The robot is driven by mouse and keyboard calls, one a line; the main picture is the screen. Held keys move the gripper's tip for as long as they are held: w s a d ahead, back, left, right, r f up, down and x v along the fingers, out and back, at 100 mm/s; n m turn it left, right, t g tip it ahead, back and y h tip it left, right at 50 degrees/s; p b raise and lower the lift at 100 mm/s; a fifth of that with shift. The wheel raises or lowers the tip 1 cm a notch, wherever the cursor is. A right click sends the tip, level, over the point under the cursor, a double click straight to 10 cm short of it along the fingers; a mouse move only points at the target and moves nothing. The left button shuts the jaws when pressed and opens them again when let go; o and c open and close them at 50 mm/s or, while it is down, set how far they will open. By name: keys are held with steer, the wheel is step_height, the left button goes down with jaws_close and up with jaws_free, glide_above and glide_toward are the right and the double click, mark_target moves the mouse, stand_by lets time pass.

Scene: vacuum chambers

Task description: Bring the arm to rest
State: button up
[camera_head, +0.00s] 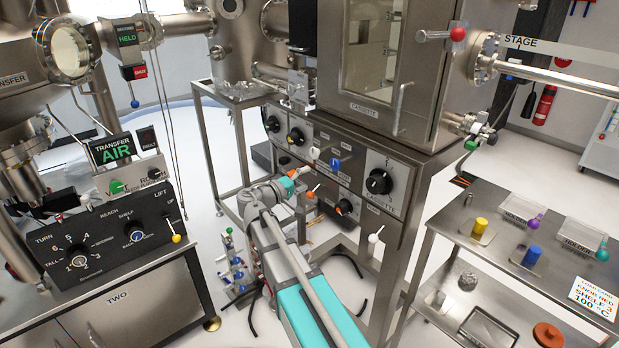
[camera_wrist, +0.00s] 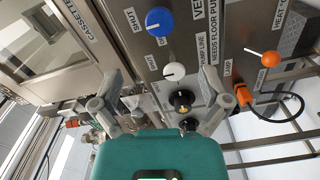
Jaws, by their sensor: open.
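My arm (camera_head: 290,270), grey and teal, reaches from the bottom of the head view up toward the control panel under the cassette chamber. Its far end, with a teal part (camera_head: 287,185), is close in front of the panel in that view; the fingers are not clear there. In the wrist view my gripper (camera_wrist: 160,92) is open, its two grey fingers spread wide with nothing between them. Beyond the fingers are a blue knob (camera_wrist: 159,21), a white knob (camera_wrist: 174,72) and a black knob (camera_wrist: 183,100) on the panel. I cannot tell the exact gap to the panel.
The cassette chamber (camera_head: 364,107) stands above the panel. A transfer console (camera_head: 95,240) stands on a cabinet at left. At right a steel shelf table (camera_head: 460,205) carries a yellow cylinder (camera_head: 479,227) and a blue block (camera_head: 532,255). An orange lever (camera_wrist: 263,58) sticks out near my gripper.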

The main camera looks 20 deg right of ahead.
stand_by(0.5)
steer(key=s+f+m+g+y+p, duration=0.2)
steer(key=s+f+g+y+p, duration=0.25)
steer(key=s+f+y, duration=0.5)
steer(key=s+a+r+g+y+p, duration=0.1)
steer(key=s+a+y+p, duration=0.4)
steer(key=s+a, duration=0.5)
steer(key=shift+s+a+n+g+y, duration=0.3)
steer(key=shift+s+a+g+y, duration=0.1)
steer(key=shift+s+y, duration=0.75)
steer(key=shift+w, duration=0.15)
